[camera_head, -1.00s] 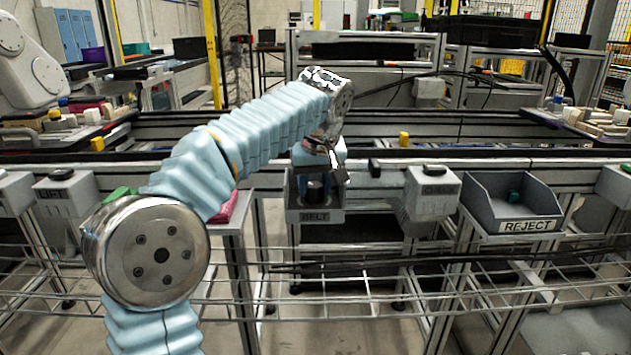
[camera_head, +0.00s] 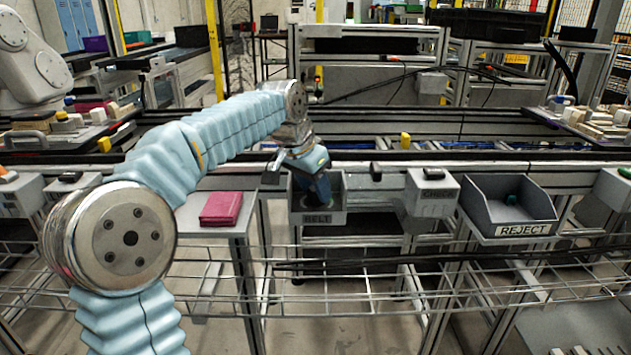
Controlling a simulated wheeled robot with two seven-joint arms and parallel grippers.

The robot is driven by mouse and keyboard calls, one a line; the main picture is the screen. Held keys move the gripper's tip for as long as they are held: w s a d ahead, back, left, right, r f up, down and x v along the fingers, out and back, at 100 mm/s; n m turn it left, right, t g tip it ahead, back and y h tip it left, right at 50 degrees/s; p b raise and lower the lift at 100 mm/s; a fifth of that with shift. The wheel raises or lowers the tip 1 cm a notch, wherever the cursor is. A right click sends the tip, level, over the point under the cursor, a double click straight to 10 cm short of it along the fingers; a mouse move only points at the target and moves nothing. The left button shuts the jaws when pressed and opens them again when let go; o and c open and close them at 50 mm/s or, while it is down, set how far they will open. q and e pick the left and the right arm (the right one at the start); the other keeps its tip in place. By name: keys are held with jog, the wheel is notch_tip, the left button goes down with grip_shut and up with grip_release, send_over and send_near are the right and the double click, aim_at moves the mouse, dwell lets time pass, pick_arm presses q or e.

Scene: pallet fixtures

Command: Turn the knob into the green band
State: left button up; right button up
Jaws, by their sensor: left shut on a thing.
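A grey box labelled BELT (camera_head: 318,218) is fixed at the front of the line, a little left of the middle of the lower rail. My left gripper (camera_head: 319,198) reaches down into this box, tilted, and is shut on the knob there. The gripper's dark blue body and fingers hide nearly all of the knob, so its pointer cannot be read. No green band can be made out on the box. My right gripper is not in view.
A grey box labelled CHECK (camera_head: 432,193) stands right of the BELT box. Further right is the open REJECT bin (camera_head: 505,212) with a small green thing in it. A pink folded cloth (camera_head: 221,208) lies on a small table at left. Rails run behind.

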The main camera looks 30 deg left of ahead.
pick_arm(q)
jog(key=m, duration=0.2)
jog(key=m+h, duration=0.1)
jog(key=m, duration=0.1)
jog(key=shift+w+a+g+h, duration=0.1)
jog(key=shift+a+g+h, duration=0.05)
jog(key=shift+g+h, duration=0.2)
jog(key=shift+a+m+g+h, duration=0.1)
jog(key=shift+m+g+h, duration=0.25)
jog(key=shift+m, duration=0.9)
jog(key=shift+m+g+h, duration=0.1)
jog(key=shift+m+g, duration=0.3)
jog(key=shift+m, duration=0.85)
jog(key=o, duration=0.8)
